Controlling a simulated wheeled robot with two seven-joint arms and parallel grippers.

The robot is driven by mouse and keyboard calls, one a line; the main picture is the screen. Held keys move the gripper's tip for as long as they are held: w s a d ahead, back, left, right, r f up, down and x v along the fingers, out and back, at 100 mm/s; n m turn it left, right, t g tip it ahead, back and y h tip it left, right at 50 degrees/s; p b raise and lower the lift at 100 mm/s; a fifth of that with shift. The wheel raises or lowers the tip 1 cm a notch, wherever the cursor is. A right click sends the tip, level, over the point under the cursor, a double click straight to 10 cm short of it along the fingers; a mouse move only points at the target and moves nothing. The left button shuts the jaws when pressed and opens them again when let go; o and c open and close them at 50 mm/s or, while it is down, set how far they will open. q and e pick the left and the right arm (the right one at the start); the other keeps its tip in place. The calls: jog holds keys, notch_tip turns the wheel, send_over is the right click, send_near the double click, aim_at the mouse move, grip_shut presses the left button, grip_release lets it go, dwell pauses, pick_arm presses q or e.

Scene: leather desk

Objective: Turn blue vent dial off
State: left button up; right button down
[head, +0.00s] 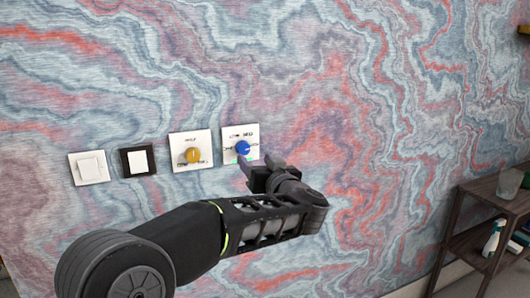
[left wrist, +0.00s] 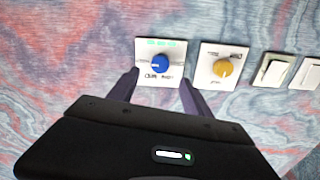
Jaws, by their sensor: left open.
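The blue vent dial (head: 242,148) sits on a white square wall plate with small dark lettering, the rightmost of a row of wall fittings. It also shows in the left wrist view (left wrist: 160,63), where a green lit strip lies along one edge of its plate. My left gripper (head: 258,168) is just below and right of the dial in the head view. Its two fingers are spread apart and empty. In the left wrist view the fingers (left wrist: 158,88) point toward the plate, with the dial between their lines and apart from them. My right gripper is not in view.
A yellow dial (head: 193,155) on a white plate is beside the blue one. Further left are a black-framed switch (head: 138,161) and a white switch (head: 89,167). A dark shelf (head: 478,225) with a glass and bottle stands at right. The wall right of the dial is bare.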

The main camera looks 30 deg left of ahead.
aim_at(244, 150)
pick_arm(q)
jog(key=shift+a, duration=0.1)
dwell(0.3)
jog(key=x, duration=0.7)
jog(key=shift+w+a, duration=0.2)
jog(key=shift+a, duration=0.1)
jog(key=shift+c, duration=0.5)
grip_shut()
